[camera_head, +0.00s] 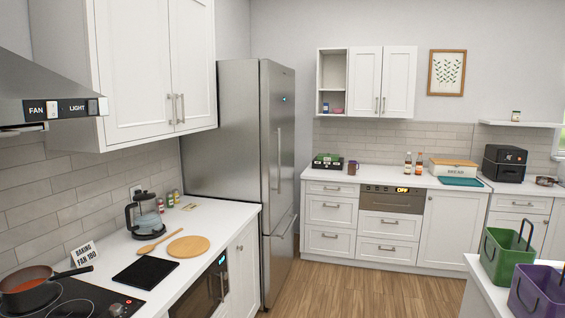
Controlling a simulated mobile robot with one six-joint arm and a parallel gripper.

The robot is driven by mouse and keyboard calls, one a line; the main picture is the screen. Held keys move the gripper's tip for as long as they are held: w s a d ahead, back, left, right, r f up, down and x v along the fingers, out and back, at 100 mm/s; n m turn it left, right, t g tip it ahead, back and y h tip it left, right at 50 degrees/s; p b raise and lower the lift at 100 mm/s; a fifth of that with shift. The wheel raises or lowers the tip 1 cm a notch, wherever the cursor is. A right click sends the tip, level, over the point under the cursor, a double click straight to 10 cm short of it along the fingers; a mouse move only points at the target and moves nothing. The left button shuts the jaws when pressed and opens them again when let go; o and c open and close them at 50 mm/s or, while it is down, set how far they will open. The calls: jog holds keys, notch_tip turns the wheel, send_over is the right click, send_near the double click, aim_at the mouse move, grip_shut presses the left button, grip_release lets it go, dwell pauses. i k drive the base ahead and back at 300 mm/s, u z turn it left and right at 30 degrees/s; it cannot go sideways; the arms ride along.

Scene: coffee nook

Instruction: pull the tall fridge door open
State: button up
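The tall fridge (233,130) is stainless steel and stands left of the middle, past the end of the left counter. Its tall upper door (285,110) faces right and looks shut, seen at a steep angle. A long vertical handle (279,160) runs down this door. Below it is a lower door or drawer (279,268) with its own slanted-looking handle (285,226), also looking shut. A small blue display shows high on the upper door. My gripper is not in view.
The left counter (215,217) holds a kettle (143,215), a wooden board (188,246), a black mat and a cooktop with a pan. Wooden floor (330,290) lies clear before the fridge. A counter with green (507,256) and purple caddies juts in at lower right.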

aim_at(277, 80)
jog(key=k, duration=0.1)
jog(key=z, duration=0.25)
jog(key=i, duration=2.2)
jog(key=u, duration=1)
jog(key=i, duration=0.8)
jog(key=u, duration=0.5)
